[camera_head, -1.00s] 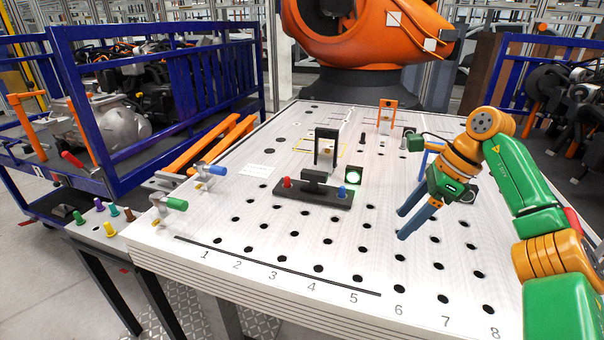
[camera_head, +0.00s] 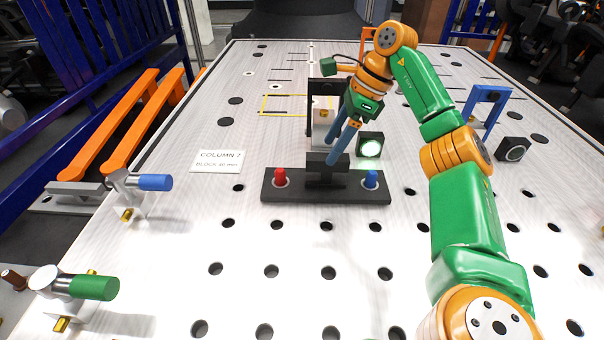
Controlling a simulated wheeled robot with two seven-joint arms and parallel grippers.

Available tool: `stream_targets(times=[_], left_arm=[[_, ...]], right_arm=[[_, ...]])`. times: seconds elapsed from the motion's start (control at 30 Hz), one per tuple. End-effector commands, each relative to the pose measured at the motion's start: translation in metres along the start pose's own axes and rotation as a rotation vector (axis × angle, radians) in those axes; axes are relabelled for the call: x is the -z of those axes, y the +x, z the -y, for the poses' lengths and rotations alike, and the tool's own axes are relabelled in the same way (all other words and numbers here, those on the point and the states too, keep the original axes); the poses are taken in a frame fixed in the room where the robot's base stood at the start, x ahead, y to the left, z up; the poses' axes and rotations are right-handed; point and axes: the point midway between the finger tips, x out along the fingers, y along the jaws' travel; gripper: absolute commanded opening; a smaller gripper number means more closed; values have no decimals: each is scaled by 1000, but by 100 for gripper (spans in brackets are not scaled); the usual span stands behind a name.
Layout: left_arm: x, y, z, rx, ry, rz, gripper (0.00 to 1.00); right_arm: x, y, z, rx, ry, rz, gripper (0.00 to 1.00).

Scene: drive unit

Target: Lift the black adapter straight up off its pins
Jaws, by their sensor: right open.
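The black adapter (camera_head: 290,191) is a flat dark bar lying level on the white table, with a raised black block, a grip, at its middle. A red pin (camera_head: 280,178) stands at its left end and a blue pin (camera_head: 371,180) at its right end. My right gripper (camera_head: 331,154) is open, its blue fingers pointing down at the raised block and partly covering it. I cannot tell whether the fingers touch the block or straddle it. My left gripper is not in view.
Blue-handled (camera_head: 154,182) and green-handled (camera_head: 94,287) clamps sit at the left edge. A blue arch (camera_head: 490,96) stands at right. The holed table front is clear.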

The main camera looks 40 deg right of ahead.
Motion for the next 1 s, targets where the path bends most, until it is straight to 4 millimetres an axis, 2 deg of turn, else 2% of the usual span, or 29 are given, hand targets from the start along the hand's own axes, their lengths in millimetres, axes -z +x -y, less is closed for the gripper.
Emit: stream_targets(times=[0.03,0.17,0.27,0.5,0.6,0.77,0.87,1.0], left_arm=[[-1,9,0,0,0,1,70],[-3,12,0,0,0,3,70],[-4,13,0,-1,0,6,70],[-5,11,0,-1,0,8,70],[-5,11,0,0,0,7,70],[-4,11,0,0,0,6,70],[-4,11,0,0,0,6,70],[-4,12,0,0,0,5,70]], right_arm=[[4,9,0,0,0,0,72],[5,16,0,-2,0,-2,72],[5,29,-1,-2,1,-4,72],[4,71,-5,-3,1,-4,72],[3,79,-5,-1,1,-1,72],[3,79,-5,0,1,0,72],[3,79,-5,0,0,0,51],[3,79,-5,0,0,0,13]])
